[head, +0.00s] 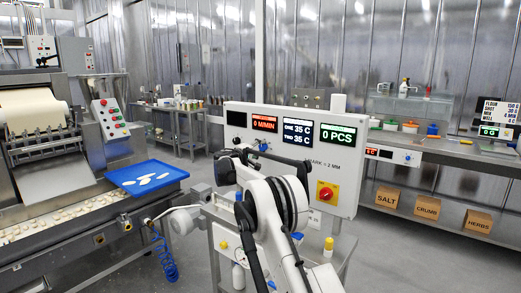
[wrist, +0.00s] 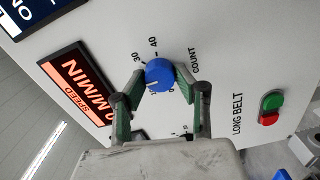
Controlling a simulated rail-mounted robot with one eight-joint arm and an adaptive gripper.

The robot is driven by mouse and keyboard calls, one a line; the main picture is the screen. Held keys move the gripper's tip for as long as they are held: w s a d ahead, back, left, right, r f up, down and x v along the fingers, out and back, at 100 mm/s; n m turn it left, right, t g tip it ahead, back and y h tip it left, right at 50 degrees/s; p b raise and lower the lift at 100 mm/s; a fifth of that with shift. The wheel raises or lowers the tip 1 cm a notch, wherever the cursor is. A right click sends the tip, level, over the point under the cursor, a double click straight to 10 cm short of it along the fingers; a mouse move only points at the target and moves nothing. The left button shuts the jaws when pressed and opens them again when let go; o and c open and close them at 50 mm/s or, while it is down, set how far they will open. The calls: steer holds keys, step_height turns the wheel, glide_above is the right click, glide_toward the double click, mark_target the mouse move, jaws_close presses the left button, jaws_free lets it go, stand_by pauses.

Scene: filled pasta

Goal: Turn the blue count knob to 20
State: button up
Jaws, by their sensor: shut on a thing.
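The blue count knob (wrist: 160,74) is on the white panel in the wrist view, with a dial scale around it. The marks 30 and 40 and the word COUNT are readable; the other numbers are partly covered or too small. A short pale pointer line shows on the knob's lower left part; I cannot tell the exact number it marks. My gripper (wrist: 160,84) has its two green-grey fingers on opposite sides of the knob, closed on it. In the head view the knob (head: 264,147) shows small below the red speed display, beside my gripper's dark fingers.
The white panel (head: 233,119) carries displays reading 0 M/MIN and 0 PCS, and a red rotary switch (head: 326,192) on yellow. Green and red LONG BELT buttons (wrist: 270,107) are right of the knob in the wrist view. A blue tray (head: 147,190) stands left.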

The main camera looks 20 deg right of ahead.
steer(key=o, duration=1.1)
steer(key=v, duration=1.2)
